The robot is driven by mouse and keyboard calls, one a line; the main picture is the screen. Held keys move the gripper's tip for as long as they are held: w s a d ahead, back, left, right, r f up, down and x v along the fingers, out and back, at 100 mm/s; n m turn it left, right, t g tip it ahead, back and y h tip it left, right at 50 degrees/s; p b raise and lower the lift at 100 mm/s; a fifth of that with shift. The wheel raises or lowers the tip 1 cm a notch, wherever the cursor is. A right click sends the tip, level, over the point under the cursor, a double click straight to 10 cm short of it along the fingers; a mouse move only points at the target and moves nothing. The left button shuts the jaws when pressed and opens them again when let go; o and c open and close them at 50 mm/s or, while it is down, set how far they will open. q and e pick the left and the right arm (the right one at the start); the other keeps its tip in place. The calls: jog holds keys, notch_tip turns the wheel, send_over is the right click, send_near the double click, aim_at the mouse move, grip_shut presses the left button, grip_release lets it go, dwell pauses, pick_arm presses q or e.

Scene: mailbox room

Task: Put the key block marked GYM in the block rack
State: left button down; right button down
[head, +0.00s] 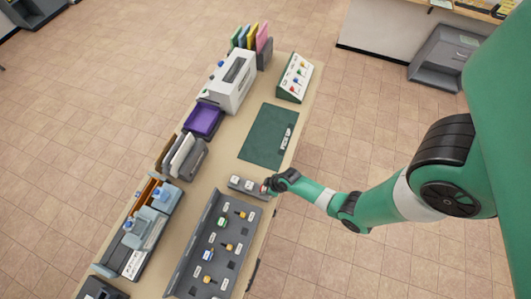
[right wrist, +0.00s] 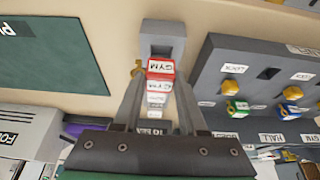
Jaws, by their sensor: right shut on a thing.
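The red key block marked GYM (right wrist: 160,67) is between the fingertips of my right gripper (right wrist: 161,82) in the right wrist view. A gold key part (right wrist: 137,68) sticks out beside it. My right gripper (head: 270,184) is shut on this block, at the right end of the small grey block rack (head: 240,189) in the head view. The rack's grey end (right wrist: 163,28) shows beyond the block in the right wrist view, with white labels in line below it. I cannot tell whether the block is seated or just above the rack. My left gripper is not in view.
A large grey key panel (head: 182,277) with several coloured key blocks stands close to the rack. A green PICK UP mat (head: 262,140) lies clear behind it. A purple tray (head: 203,120) and a white machine (head: 234,82) stand farther back.

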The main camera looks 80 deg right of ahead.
jog(key=shift+f+b, duration=0.55)
jog(key=shift+f, duration=0.15)
jog(key=shift+f+b, duration=0.35)
jog(key=shift+f, duration=0.05)
jog(key=shift+c, duration=1.9)
grip_release()
jog(key=shift+r, duration=0.1)
notch_tip(320, 180, up, 7)
jog(key=p, duration=0.7)
